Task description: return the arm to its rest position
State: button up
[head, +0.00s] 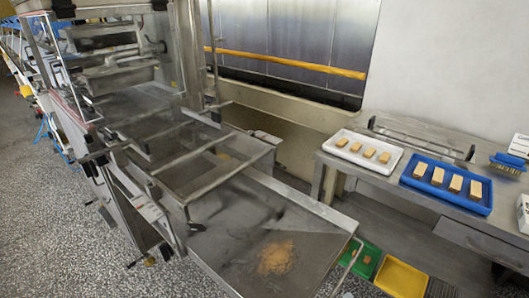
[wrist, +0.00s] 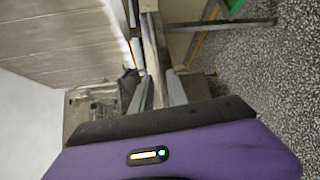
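My gripper (wrist: 158,88) shows in the wrist view, with its two grey fingers apart and nothing seen between them. Beyond the fingertips are metal frame parts, seen at a steep angle, and speckled floor lies to their right. Whether the fingers touch any of these parts I cannot tell. Neither my arm nor my gripper shows in the head view.
The enrober (head: 115,70) stands at the left, with a metal tray (head: 215,245) holding a brown crumb patch. At the right, a bench (head: 445,210) bears a white tray (head: 335,153) and a blue tray (head: 478,208) of small bars. Green and yellow bins (head: 400,277) sit below.

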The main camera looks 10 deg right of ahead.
jog(key=s+a+r+m+y, duration=0.1)
jog(key=s+a+m, duration=0.15)
jog(key=s, duration=0.25)
jog(key=s+a+r+m+g+y, duration=0.1)
jog(key=s+m, duration=0.2)
jog(key=s, duration=0.2)
jog(key=s+a+r+m+y, duration=0.1)
jog(key=s+a+m, duration=0.15)
jog(key=s, duration=0.35)
jog(key=s+a+r+m+p, duration=0.1)
jog(key=s+r+m, duration=0.7)
jog(key=r+m, duration=0.1)
jog(key=shift+s+a+r+m, duration=0.2)
jog(key=shift+s+a+m, duration=0.05)
jog(key=shift+a+m, duration=0.05)
